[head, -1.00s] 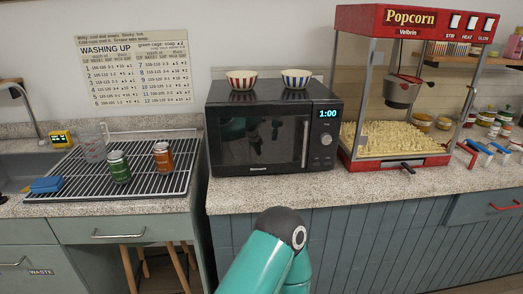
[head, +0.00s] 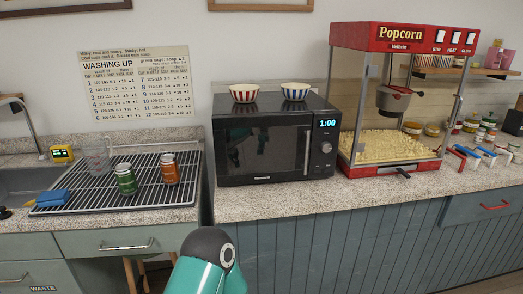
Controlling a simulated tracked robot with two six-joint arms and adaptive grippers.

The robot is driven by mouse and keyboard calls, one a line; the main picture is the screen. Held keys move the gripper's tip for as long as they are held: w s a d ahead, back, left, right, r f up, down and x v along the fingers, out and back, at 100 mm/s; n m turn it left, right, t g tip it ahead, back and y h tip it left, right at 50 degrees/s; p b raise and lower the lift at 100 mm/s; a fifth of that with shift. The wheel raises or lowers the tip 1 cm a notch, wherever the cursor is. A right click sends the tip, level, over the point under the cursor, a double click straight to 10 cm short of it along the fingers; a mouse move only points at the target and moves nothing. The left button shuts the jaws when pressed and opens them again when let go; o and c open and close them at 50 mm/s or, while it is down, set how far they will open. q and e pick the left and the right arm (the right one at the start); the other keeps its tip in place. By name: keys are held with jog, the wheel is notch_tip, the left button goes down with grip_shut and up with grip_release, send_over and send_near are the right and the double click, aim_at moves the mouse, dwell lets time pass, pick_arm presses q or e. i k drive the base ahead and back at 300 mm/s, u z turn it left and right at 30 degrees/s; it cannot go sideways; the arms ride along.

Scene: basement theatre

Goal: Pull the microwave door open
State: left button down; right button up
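The black microwave (head: 262,141) stands on the speckled counter, left of the popcorn machine. Its door is shut, with a dark window and a vertical silver handle (head: 307,152) near the door's right edge. The clock and knob panel is to the right of the handle and reads 1:00. A teal arm link of mine is in front of the lower cabinets, below the microwave and apart from it. Neither gripper is in view.
Two striped bowls, one red (head: 243,93) and one blue (head: 294,92), sit on top of the microwave. The popcorn machine (head: 385,172) stands close on its right. Counter in front is clear.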

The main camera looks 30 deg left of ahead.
aim_at(256, 148)
jog(key=u, duration=0.55)
jog(key=i, duration=0.65)
jog(key=u, duration=0.15)
